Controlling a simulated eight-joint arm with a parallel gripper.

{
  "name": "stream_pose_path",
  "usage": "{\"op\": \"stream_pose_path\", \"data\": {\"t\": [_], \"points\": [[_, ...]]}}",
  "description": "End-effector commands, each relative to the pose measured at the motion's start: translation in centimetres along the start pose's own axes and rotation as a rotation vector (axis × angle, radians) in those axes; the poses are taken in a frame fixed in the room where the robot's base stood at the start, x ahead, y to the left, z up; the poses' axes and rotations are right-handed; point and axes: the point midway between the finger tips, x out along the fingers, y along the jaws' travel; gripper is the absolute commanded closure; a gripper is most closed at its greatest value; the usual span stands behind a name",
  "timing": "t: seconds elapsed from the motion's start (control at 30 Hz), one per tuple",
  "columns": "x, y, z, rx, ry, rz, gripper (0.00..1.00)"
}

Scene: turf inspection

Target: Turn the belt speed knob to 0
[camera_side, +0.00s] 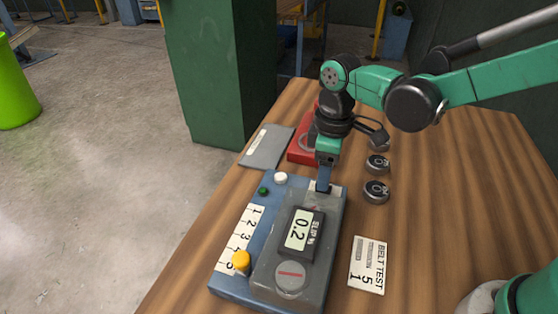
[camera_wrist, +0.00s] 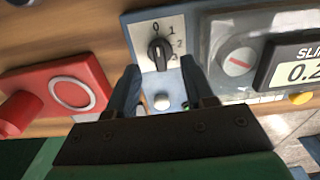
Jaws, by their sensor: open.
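The belt speed knob (camera_wrist: 158,52) is a black knob on a pale dial plate (camera_wrist: 143,36) marked 0, 1, 2 and 3 in the wrist view. Its bar lies roughly upright in that picture, in line with the 0; I cannot tell for certain which end points. My gripper (camera_wrist: 160,68) is open, one finger on each side just below the knob in the picture; I cannot tell if they touch it. In the side view my gripper (camera_side: 323,188) points down at the far end of the blue panel (camera_side: 228,284) and hides the knob.
A grey box with a display (camera_side: 300,232) reading 0.2 stands on the panel. A yellow knob (camera_side: 241,262), white button (camera_side: 281,178) and green button (camera_side: 263,191) are near. A red unit (camera_wrist: 55,95) is close left in the wrist view. Round weights (camera_side: 376,191) stand right.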

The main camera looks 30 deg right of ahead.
Motion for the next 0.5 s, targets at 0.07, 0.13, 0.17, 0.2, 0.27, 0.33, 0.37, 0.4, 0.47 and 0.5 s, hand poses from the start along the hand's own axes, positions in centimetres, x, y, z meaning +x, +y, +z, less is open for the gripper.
{"op": "stream_pose_path", "data": {"t": [0.07, 0.13, 0.17, 0.2, 0.27, 0.33, 0.37, 0.4, 0.47, 0.5], "points": [[-1.1, 0.0, 0.0, 0.000, 0.000, 0.000, 0.53], [-2.0, 0.0, 0.0, 0.000, 0.000, 0.000, 0.53], [-2.3, 0.0, 0.0, 0.000, 0.000, 0.000, 0.53], [-2.6, 0.0, 0.0, 0.000, 0.000, 0.000, 0.53], [-3.0, 0.0, 0.0, 0.000, 0.000, 0.000, 0.53], [-3.3, 0.0, 0.0, 0.000, 0.000, 0.000, 0.53], [-3.3, 0.0, 0.0, 0.000, 0.000, 0.000, 0.53], [-3.3, 0.0, 0.0, 0.000, 0.000, 0.000, 0.53], [-3.3, 0.0, 0.0, 0.000, 0.000, 0.000, 0.53], [-3.3, 0.0, 0.0, 0.000, 0.000, 0.000, 0.53]]}}
